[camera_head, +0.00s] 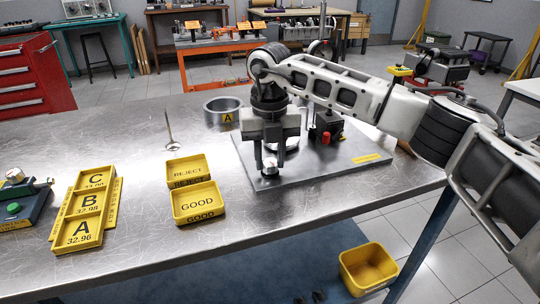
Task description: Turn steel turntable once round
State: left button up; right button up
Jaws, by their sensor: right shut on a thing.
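The steel turntable (291,147) sits on a flat grey base plate (330,165) on the bench, mostly hidden behind my right gripper. My right gripper (269,169) points down over the left front part of the plate. It is shut on a small shiny knob (270,170) at the turntable's near side. How the knob joins the turntable is hidden. My left gripper is out of view.
A black fixture with a red knob (326,136) stands right of my gripper. A steel ring marked A (222,104) stands behind left. Yellow REJECT (187,172) and GOOD (199,206) trays and A-B-C trays (82,234) lie left. A yellow bin (368,268) is below.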

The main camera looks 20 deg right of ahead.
jog(key=n, duration=0.4)
jog(key=shift+r+n, duration=0.1)
jog(key=shift+n, duration=0.2)
jog(key=n, duration=0.5)
jog(key=shift+a+n, duration=0.1)
jog(key=shift+n, duration=0.2)
jog(key=n, duration=0.5)
jog(key=shift+s+n, duration=0.1)
jog(key=shift+n, duration=2.6)
jog(key=o, duration=1)
jog(key=shift+c, duration=0.2)
